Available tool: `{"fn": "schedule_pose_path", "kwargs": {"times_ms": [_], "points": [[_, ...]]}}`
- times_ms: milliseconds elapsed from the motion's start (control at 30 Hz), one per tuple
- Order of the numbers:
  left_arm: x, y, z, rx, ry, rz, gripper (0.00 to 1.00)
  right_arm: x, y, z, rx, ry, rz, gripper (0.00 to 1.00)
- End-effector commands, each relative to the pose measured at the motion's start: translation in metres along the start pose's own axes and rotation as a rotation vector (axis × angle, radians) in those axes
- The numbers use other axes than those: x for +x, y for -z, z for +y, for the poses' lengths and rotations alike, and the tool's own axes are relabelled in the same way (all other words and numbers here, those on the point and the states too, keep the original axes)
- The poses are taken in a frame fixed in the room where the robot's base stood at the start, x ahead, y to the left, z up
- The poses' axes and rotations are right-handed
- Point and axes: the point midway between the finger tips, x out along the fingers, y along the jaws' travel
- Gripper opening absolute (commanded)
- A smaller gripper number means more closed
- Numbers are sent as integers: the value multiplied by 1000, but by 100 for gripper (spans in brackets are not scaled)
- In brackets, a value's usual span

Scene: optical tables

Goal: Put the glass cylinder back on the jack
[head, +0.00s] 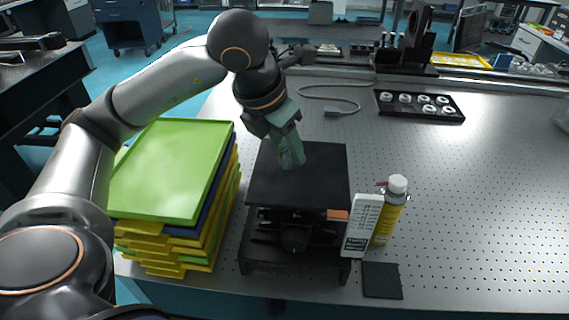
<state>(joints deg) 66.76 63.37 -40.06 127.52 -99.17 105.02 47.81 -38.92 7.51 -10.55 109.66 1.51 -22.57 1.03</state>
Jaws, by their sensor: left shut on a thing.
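The black lab jack (325,185) stands near the front edge of the optical table, its flat top plate bare apart from what my gripper holds there. My left gripper (285,140) reaches in from the upper left and points down over the left back part of the plate. It is shut on the clear glass cylinder (291,158), which shows below the fingers. The cylinder is at or just above the plate; I cannot tell whether it touches. The fingers hide its upper part. My right gripper is not in view.
A stack of green, yellow and blue trays (172,172) stands close left of the jack. A black tray of parts (420,114) lies behind. The table's right side is clear.

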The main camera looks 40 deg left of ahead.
Motion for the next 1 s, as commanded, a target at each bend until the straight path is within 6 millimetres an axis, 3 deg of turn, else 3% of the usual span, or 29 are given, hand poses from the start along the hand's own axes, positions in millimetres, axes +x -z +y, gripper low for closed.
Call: {"fn": "schedule_pose_path", "kwargs": {"times_ms": [233, 433, 867, 900, 1000], "points": [[21, 4, 16, -4, -1, 3, 0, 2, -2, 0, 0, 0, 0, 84], [44, 13, 15, -1, 1, 1, 0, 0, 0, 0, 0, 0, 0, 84], [51, 16, 14, -1, 2, -1, 0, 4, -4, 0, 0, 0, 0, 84], [50, 15, 14, -1, 2, -1, 44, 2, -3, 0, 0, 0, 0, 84], [49, 15, 14, -1, 2, 0, 56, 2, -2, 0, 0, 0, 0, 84]]}}
